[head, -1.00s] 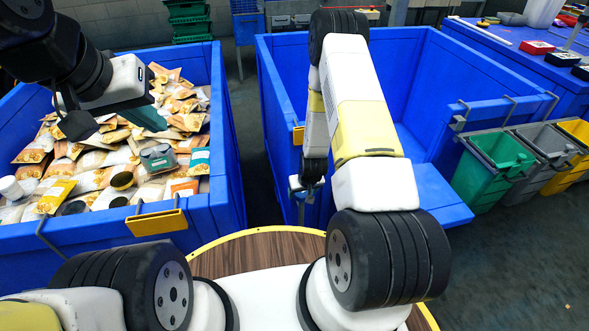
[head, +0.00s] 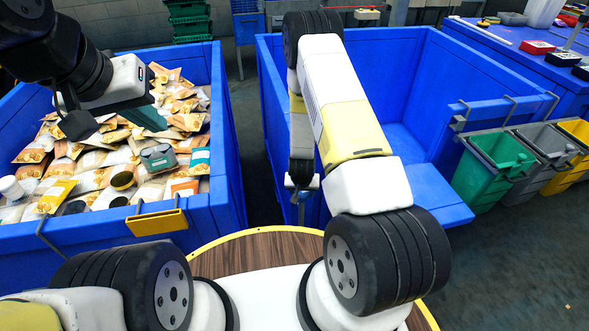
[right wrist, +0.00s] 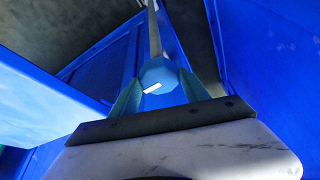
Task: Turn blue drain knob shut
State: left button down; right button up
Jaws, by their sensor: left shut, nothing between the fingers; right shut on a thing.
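The blue drain knob (right wrist: 158,75) shows in the right wrist view as a faceted light-blue knob with a white mark that runs slightly slanted. My right gripper (right wrist: 160,82) has its two teal fingers on either side of the knob, shut on it. My left gripper (head: 147,118) is shut and empty above the left bin's packages.
Green (head: 497,160), grey and yellow small bins stand at the right. A dark floor gap lies between the big bins.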

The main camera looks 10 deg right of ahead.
jog(key=m, duration=0.2)
jog(key=m+h, duration=0.1)
jog(key=m, duration=0.1)
jog(key=shift+w+a+g+h, duration=0.1)
jog(key=shift+a+g+h, duration=0.1)
jog(key=shift+g+h, duration=0.15)
jog(key=shift+m+g+h, duration=0.45)
jog(key=shift+m+g, duration=0.1)
jog(key=shift+m, duration=1.55)
jog(key=o, duration=1.4)
jog(key=shift+c, duration=0.2)
